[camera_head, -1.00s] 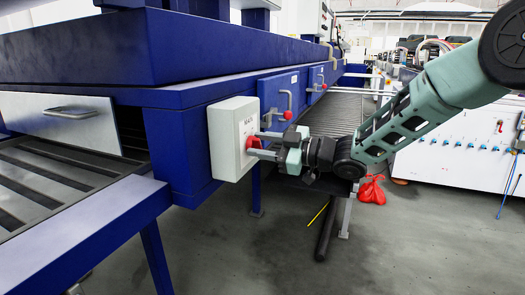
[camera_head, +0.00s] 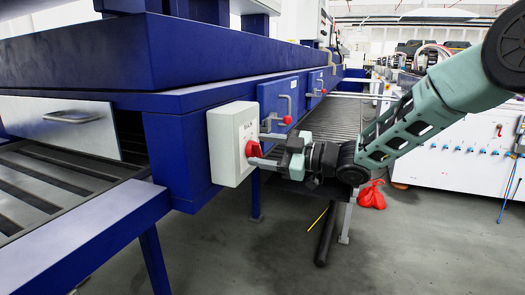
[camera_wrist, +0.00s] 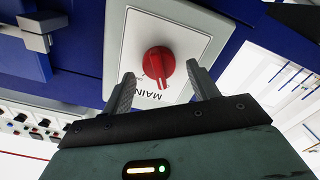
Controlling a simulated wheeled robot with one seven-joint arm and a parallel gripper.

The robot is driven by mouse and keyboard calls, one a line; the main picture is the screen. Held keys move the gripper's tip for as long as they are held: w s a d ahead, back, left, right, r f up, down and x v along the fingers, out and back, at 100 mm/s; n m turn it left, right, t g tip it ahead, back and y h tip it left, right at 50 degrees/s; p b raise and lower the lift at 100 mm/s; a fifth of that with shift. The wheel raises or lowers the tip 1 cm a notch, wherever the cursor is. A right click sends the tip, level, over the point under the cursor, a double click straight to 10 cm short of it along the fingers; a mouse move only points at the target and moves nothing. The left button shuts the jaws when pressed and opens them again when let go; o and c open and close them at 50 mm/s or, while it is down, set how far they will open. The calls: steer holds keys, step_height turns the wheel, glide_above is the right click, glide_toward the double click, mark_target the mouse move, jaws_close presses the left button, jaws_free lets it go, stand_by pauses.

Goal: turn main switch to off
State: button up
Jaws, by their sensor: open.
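The main switch is a red rotary knob (camera_head: 252,149) on the face of a white box (camera_head: 222,150), which is fixed to the blue machine frame. In the wrist view the red knob (camera_wrist: 158,62) sits on a white plate (camera_wrist: 190,35) lettered MAIN, and its pointer ridge lies aslant. My gripper (camera_wrist: 160,85) is open, with one finger on each side of the knob's lower part and a gap to both. In the head view my gripper (camera_head: 262,155) reaches the box from the right. The off mark is too small to read.
A drawer front (camera_head: 60,120) and slatted bed lie left. A red bag (camera_head: 372,195) and dark roller (camera_head: 325,235) are on the floor below my arm.

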steer(key=v, duration=1.6)
steer(key=shift+d, duration=0.35)
steer(key=shift+s, duration=0.1)
steer(key=s+a+f+m+t+h, duration=0.2)
steer(key=s+a+f+m+h, duration=0.3)
steer(key=m+h, duration=0.4)
steer(key=s+d+f+m+g+h, duration=0.1)
steer(key=s+d+f+g+h, duration=0.15)
steer(key=s, duration=0.65)
steer(key=s+d+f+m+g+h, duration=0.1)
steer(key=s+f+g+h, duration=0.15)
steer(key=s, duration=0.75)
steer(key=s+d+f+m+g+h, duration=0.1)
steer(key=s+g+h, duration=0.15)
steer(key=s, duration=0.65)
step_height(320, 180, up, 14)
steer(key=p, duration=1.4)
steer(key=shift+d+m+g, duration=0.2)
steer(key=shift+m+g, duration=0.1)
steer(key=shift+g, duration=0.05)
steer(key=shift+w+f, duration=0.1)
